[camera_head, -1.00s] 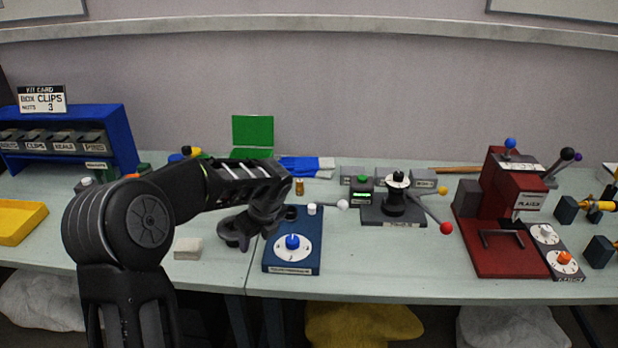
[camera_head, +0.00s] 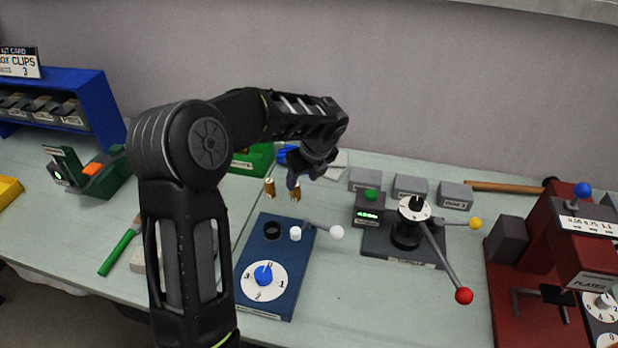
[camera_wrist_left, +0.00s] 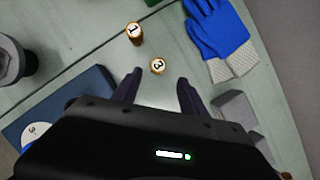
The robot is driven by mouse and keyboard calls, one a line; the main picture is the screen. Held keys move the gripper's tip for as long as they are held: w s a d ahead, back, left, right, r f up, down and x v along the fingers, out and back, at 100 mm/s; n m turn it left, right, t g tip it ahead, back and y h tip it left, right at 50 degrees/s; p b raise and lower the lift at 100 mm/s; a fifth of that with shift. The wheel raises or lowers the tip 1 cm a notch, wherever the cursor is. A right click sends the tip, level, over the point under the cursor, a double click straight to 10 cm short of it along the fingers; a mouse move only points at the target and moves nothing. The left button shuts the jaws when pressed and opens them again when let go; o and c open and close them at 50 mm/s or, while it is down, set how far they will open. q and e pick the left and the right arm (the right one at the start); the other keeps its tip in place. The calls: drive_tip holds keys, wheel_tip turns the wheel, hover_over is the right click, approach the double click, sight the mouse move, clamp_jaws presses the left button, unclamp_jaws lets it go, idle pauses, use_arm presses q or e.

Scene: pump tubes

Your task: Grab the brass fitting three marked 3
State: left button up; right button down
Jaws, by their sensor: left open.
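The brass fitting marked 3 (camera_wrist_left: 157,67) stands upright on the table. In the left wrist view it is just ahead of and between my fingertips. In the head view it appears as the right one of two small brass fittings (camera_head: 296,195), partly hidden by a finger. The fitting marked 1 (camera_wrist_left: 134,36) stands close by, to the left in the head view (camera_head: 270,188). My left gripper (camera_wrist_left: 160,76) is open and empty, pointing down near the fitting; it also shows in the head view (camera_head: 299,177). My right gripper is not in view.
A blue dial box (camera_head: 285,240) with a white-knobbed lever is in front of the fittings. Blue gloves (camera_wrist_left: 218,30) lie beside them. A grey lever press (camera_head: 385,245) and grey blocks (camera_head: 410,187) are to the right. A green box (camera_head: 252,158) stands behind.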

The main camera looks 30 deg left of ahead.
sight(297, 186)
use_arm(q)
drive_tip(key=shift+s+r, duration=0.15)
drive_tip(key=shift+s, duration=0.1)
drive_tip(key=shift+x, duration=1.4)
drive_tip(key=shift+w, duration=0.1)
drive_tip(key=shift+a+f+p, duration=0.15)
drive_tip(key=shift+f+p, duration=0.05)
drive_tip(key=shift+p, duration=0.15)
drive_tip(key=p+x, duration=0.1)
drive_tip(key=x, duration=0.2)
drive_tip(key=shift+a+f, duration=0.2)
drive_tip(key=shift+a, duration=0.05)
drive_tip(key=shift+w+a+f, duration=0.15)
drive_tip(key=shift+a+f, duration=0.05)
drive_tip(key=shift+f, duration=0.3)
drive_tip(key=shift+c, duration=0.2)
